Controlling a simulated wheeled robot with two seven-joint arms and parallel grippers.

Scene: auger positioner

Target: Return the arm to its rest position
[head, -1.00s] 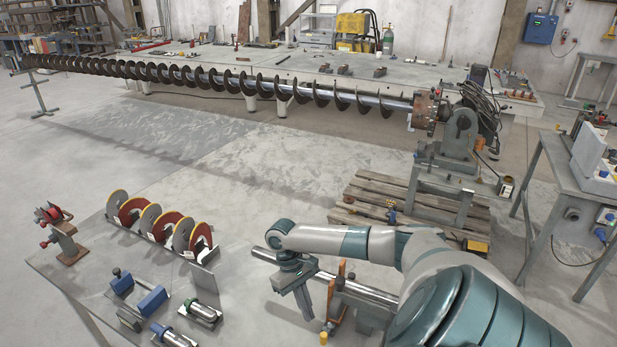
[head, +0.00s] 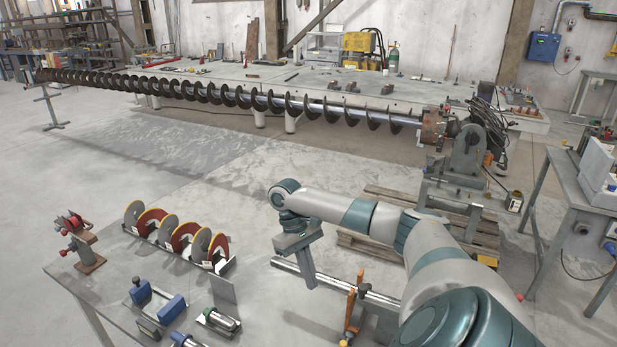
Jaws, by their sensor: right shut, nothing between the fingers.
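My right arm comes in from the lower right in the head view. Its gripper (head: 309,279) points down, shut and empty, above a metal rod (head: 337,284) held by an orange clamp stand (head: 352,306). The fingers overlap the rod's left part in the picture; I cannot tell the exact gap. My left gripper is not in view. The long auger (head: 230,96) lies across the back, its right end in the positioner (head: 466,155).
A grey table (head: 100,283) at the lower left holds a rack of red and yellow discs (head: 178,237), a red-brown fixture (head: 78,243) and blue clamps (head: 152,302). A wooden pallet (head: 375,243) lies beneath the positioner. A side table (head: 570,190) stands right. Open floor lies between.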

